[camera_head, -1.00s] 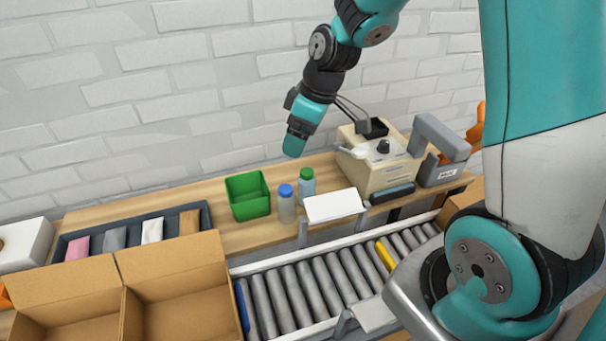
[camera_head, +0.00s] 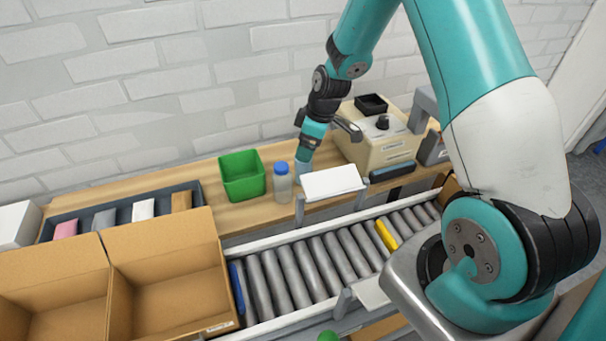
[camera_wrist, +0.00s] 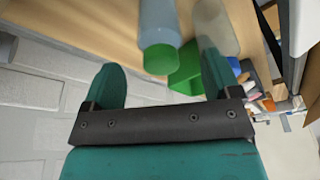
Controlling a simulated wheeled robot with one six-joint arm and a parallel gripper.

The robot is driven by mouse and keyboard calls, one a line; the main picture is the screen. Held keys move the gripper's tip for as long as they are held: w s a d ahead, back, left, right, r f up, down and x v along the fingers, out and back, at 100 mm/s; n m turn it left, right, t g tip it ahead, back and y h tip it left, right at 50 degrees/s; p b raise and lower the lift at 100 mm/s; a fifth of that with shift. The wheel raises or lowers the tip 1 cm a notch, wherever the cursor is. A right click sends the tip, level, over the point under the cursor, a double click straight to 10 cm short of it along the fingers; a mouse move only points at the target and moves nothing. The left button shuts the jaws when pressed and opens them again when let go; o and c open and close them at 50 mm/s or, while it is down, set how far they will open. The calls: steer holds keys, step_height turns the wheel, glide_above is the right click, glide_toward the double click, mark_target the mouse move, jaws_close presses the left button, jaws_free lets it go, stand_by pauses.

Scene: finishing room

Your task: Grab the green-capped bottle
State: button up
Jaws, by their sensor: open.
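The green-capped bottle (camera_wrist: 159,28) shows in the wrist view. Its green cap (camera_wrist: 162,60) faces the camera, and its pale blue-grey body runs up out of the frame. My gripper (camera_wrist: 158,66) is open, with one finger to each side of the cap in the picture; no contact shows. In the head view my gripper (camera_head: 302,160) is low over the wooden bench and hides the bottle. The blue-capped bottle (camera_head: 282,184) stands just left of it. In the wrist view that bottle (camera_wrist: 215,22) lies beyond the right finger, which partly covers it.
A green bin (camera_head: 243,187) stands left of the bottles. A white raised plate (camera_head: 331,183) is close on the right, with a beige machine (camera_head: 378,148) behind it. The roller conveyor (camera_head: 320,262) and open cardboard boxes (camera_head: 170,290) are in front.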

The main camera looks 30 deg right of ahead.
mark_target(304, 165)
steer(key=b+x, duration=0.3)
steer(key=x, duration=0.2)
steer(key=shift+w+a+f, duration=0.15)
steer(key=shift+f, duration=0.15)
steer(key=shift+r, duration=0.15)
steer(key=c, duration=1.1)
steer(key=shift+r, duration=0.15)
